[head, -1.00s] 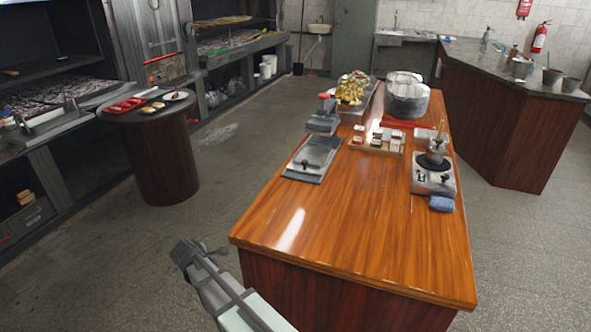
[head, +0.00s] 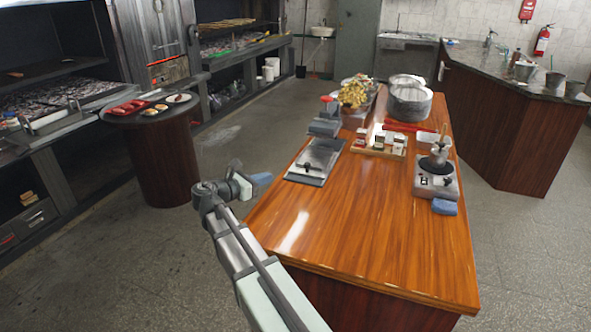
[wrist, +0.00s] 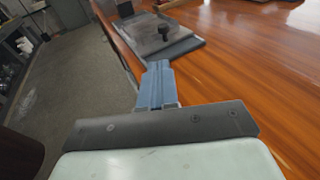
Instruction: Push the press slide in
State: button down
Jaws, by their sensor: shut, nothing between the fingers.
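A flat grey metal device with a dark knob (head: 315,160) lies near the left edge of the wooden counter; it looks like the press slide, though I cannot be sure. It also shows at the top of the wrist view (wrist: 158,38), beyond my fingers. A second device with a dark round top on a pale base (head: 436,180) stands at the right of the counter. My gripper (head: 264,179) has blue fingers, shut and empty, at the counter's left edge, apart from the grey device. The shut fingers also show in the wrist view (wrist: 158,68).
The wooden counter (head: 360,230) is bare in its front half. A round table (head: 150,118) is at left.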

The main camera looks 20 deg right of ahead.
aim_at(310, 160)
jog(key=shift+d, duration=0.7)
jog(key=x, duration=1.3)
jog(key=shift+s+r, duration=0.1)
jog(key=shift+r, duration=0.05)
jog(key=w+d, duration=0.8)
jog(key=shift+w+d, duration=0.15)
jog(key=shift+w, duration=0.1)
jog(key=shift+w+d, duration=0.15)
jog(key=shift+d, duration=0.1)
jog(key=shift+d+r, duration=0.1)
